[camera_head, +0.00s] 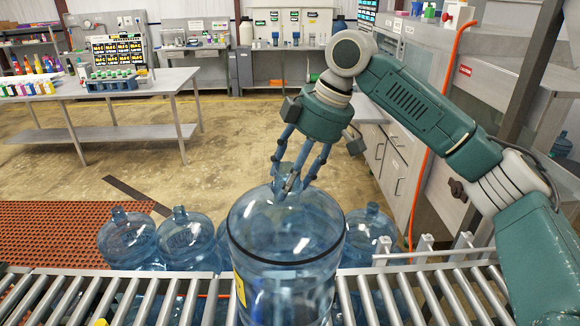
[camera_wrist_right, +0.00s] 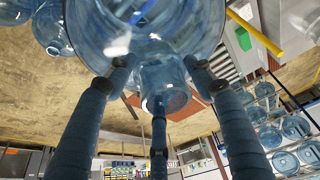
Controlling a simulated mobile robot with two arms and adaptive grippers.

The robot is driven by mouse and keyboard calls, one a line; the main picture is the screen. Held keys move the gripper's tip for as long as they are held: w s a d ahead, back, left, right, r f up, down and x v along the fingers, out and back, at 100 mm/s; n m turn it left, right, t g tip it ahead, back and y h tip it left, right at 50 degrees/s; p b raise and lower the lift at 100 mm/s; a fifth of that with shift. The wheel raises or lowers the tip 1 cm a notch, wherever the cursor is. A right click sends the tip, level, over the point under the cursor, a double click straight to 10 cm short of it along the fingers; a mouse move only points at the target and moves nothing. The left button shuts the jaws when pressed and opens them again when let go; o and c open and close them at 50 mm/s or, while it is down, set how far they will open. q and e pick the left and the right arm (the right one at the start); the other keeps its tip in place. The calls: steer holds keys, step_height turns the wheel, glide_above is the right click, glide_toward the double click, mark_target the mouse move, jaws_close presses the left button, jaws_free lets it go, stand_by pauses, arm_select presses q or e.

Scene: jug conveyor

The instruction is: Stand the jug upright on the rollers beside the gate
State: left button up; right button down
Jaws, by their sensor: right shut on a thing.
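The blue jug (camera_head: 285,290) is in the middle of the head view, looking roughly upright over the rollers (camera_head: 400,300). I cannot tell whether its base touches them. My right gripper (camera_head: 288,185) comes down from above with its fingers shut around the top of the jug. In the right wrist view three fingers (camera_wrist_right: 160,100) meet the clear jug body (camera_wrist_right: 150,25). Grey metal posts with a rail (camera_head: 430,250), perhaps the gate, stand at the right along the far edge of the rollers. My left gripper is not in view.
Several blue jugs (camera_head: 130,240) sit beyond the far edge of the rollers, left and right of the held jug. The rollers left of it (camera_head: 130,300) look clear on top. A red mat (camera_head: 70,230) lies at the left, and a steel table (camera_head: 160,85) stands further back.

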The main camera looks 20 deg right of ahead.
mark_target(291, 202)
steer(key=shift+s+a+f, duration=0.1)
steer(key=shift+s+f, duration=0.1)
steer(key=shift+f, duration=0.25)
steer(key=shift+s+f, duration=0.2)
steer(key=shift+f, duration=0.25)
steer(key=f, duration=0.3)
steer(key=shift+w+f, duration=0.2)
steer(key=shift+w, duration=0.15)
steer(key=shift+s+f, duration=0.1)
steer(key=shift+f, duration=0.4)
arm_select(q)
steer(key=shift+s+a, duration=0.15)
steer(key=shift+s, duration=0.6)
